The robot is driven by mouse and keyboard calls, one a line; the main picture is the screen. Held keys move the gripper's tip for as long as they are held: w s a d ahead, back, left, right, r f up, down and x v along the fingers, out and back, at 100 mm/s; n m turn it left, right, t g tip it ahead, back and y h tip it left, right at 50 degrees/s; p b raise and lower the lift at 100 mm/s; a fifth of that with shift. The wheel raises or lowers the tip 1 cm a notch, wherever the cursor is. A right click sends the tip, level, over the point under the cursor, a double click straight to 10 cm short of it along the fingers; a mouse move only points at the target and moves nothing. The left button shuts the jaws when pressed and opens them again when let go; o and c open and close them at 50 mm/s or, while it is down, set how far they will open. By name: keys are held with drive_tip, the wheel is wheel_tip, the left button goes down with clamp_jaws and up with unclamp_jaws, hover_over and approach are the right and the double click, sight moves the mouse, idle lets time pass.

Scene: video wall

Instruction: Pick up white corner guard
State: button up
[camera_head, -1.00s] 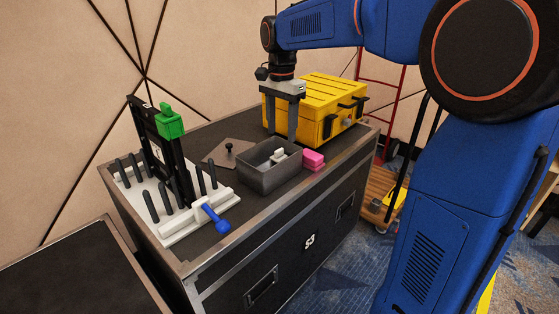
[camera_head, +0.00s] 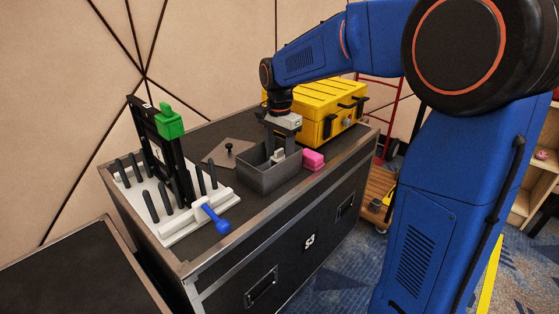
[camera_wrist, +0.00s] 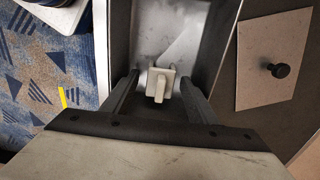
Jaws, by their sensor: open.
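The white corner guard (camera_wrist: 160,84) lies inside a grey open-topped bin (camera_head: 273,177) on the black case; it also shows in the head view (camera_head: 278,156). My gripper (camera_wrist: 158,85) points down into the bin with its fingers open. In the wrist view one finger is on each side of the guard, with small gaps. In the head view the gripper (camera_head: 279,150) partly hides the guard and the back of the bin.
A pink block (camera_head: 314,159) stands just right of the bin. A yellow toolbox (camera_head: 318,105) is behind it. A grey plate with a black knob (camera_head: 228,152) lies to the left. A white rack with black pegs (camera_head: 180,210) and a blue handle (camera_head: 216,219) is at the left front.

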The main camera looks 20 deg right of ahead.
drive_tip(key=c, duration=1.1)
